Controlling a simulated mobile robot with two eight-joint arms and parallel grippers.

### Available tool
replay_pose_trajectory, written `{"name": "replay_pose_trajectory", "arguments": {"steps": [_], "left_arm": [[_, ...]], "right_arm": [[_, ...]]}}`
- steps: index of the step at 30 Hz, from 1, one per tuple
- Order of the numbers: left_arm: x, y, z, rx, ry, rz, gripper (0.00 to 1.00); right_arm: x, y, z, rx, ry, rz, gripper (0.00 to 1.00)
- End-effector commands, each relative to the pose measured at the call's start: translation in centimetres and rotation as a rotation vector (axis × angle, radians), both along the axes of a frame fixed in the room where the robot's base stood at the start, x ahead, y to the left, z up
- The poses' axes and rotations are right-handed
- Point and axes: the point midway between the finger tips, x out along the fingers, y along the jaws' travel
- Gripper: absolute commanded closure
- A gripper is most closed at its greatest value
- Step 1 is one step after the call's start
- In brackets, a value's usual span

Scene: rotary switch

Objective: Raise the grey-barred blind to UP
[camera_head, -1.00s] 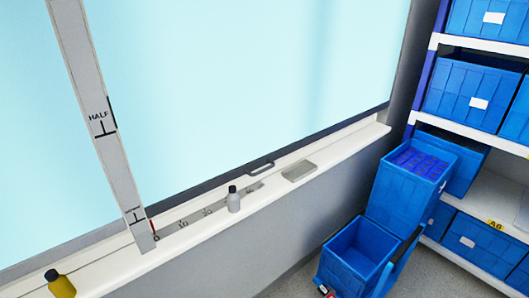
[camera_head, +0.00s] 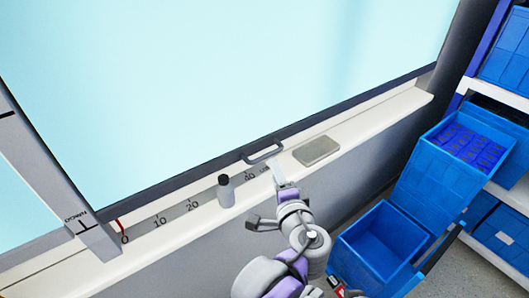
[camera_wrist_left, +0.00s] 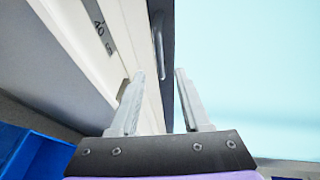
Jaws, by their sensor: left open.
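The blind (camera_head: 230,80) is a wide pale blue sheet with a dark grey bottom bar (camera_head: 165,192). It hangs low, its bar just above the white sill and near the DOWN mark (camera_head: 78,222) on the upright strip. A dark loop handle (camera_head: 262,152) stands out from the bar; it also shows in the left wrist view (camera_wrist_left: 158,45). My left gripper (camera_head: 280,174) is open and empty, just below the handle and apart from it. In the left wrist view its two fingers (camera_wrist_left: 160,76) point toward the bar and handle.
On the sill (camera_head: 375,120) stand a grey bottle with a dark cap (camera_head: 226,194) and a flat grey block (camera_head: 316,151). A numbered scale (camera_head: 190,207) runs along it, with a red mark at 0. Blue bins (camera_head: 377,240) and shelves stand at right.

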Motion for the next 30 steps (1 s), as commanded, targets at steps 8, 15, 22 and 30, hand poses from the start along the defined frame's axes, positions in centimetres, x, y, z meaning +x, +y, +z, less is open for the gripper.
{"name": "replay_pose_trajectory", "arguments": {"steps": [8, 15, 22, 30], "left_arm": [[5.3, 1.4, -1.1, 0.0, 0.001, 0.005, 0.53], [8.0, 2.0, -1.5, -0.001, 0.002, 0.003, 0.53], [8.5, 2.1, -1.6, -0.001, 0.002, 0.001, 0.53], [8.5, 2.1, -1.6, -0.001, 0.002, 0.001, 0.76]], "right_arm": [[0.0, 0.0, -0.4, 0.0, 0.001, 0.0, 0.5], [0.0, 0.0, -0.6, 0.0, 0.002, 0.0, 0.5], [0.0, 0.0, -0.6, 0.0, 0.002, 0.0, 0.5], [0.0, 0.0, -0.6, 0.0, 0.002, 0.0, 0.5]]}}
